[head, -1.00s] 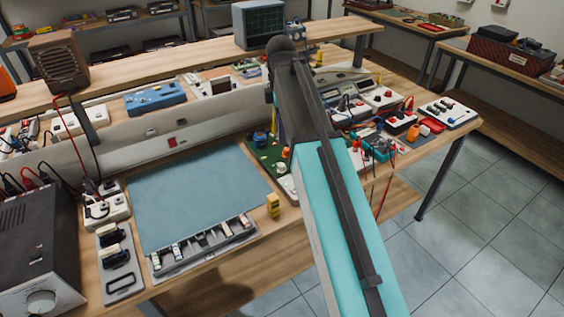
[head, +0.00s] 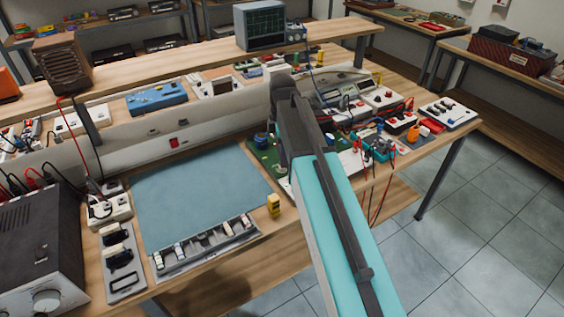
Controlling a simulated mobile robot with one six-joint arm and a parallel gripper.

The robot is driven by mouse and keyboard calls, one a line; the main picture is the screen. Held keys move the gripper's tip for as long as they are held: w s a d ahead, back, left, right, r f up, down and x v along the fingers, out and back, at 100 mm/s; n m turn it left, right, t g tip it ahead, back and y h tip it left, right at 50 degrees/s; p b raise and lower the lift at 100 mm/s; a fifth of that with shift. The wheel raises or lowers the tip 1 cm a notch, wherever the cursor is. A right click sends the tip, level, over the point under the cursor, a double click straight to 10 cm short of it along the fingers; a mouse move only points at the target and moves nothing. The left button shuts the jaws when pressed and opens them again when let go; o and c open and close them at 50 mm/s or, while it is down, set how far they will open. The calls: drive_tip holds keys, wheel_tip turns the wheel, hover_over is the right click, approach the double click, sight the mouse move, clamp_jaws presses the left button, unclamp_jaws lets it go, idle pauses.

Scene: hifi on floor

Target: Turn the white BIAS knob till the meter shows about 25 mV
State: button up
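My arm (head: 345,215) reaches from the bottom over the bench, and its dark far end stands over a green circuit board (head: 260,157). My gripper is hidden behind the arm, so its fingers cannot be seen. A blue round part (head: 261,138) sits on the board's left side. I cannot make out the white BIAS knob; much of the board is covered by my arm. A teal-edged device with red leads (head: 379,150), perhaps the meter, lies right of the arm. No reading is legible.
A blue-grey mat (head: 200,190) lies left of the board. A tray of small parts (head: 205,248) and a yellow block (head: 273,205) lie at its front. A dark power supply (head: 38,245) stands at left. Several instruments crowd the bench right of my arm.

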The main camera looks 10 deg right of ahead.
drive_tip(key=shift+f+p, duration=0.3)
drive_tip(key=shift+f, duration=1.7)
clamp_jaws()
drive_tip(key=shift+a, duration=0.2)
drive_tip(key=shift+d, duration=0.15)
